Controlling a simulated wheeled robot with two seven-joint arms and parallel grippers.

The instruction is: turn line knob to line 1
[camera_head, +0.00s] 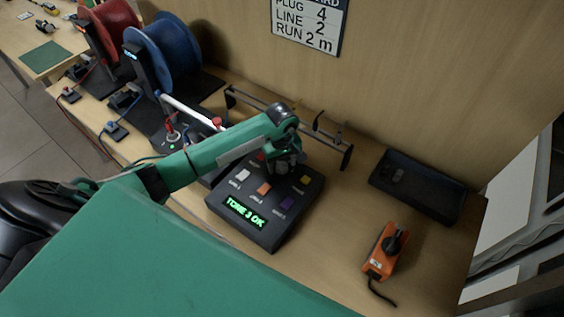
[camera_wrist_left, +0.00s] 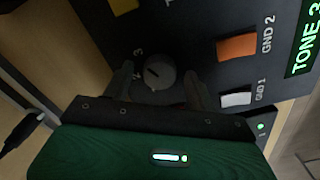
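The black test panel (camera_head: 264,243) sits on the wooden bench with coloured buttons and a green display reading "TONE 3 OK". A round grey knob (camera_wrist_left: 155,73) on it has a pale pointer mark; a "3" is printed beside it. My left gripper (camera_head: 285,168) is over the panel's far part and hides much of the knob in the head view. In the left wrist view, my left gripper's (camera_wrist_left: 162,80) two fingers are apart, one on each side of the knob, with visible gaps; contact cannot be told. My right gripper is not in view.
An orange box (camera_head: 377,266) with a black knob lies to the right, near a dark tray (camera_head: 425,198). A low rail (camera_head: 335,145) stands behind the panel. Red (camera_head: 108,25) and blue (camera_head: 178,45) reels stand left. A wall sign (camera_head: 310,22) reads "LINE 2".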

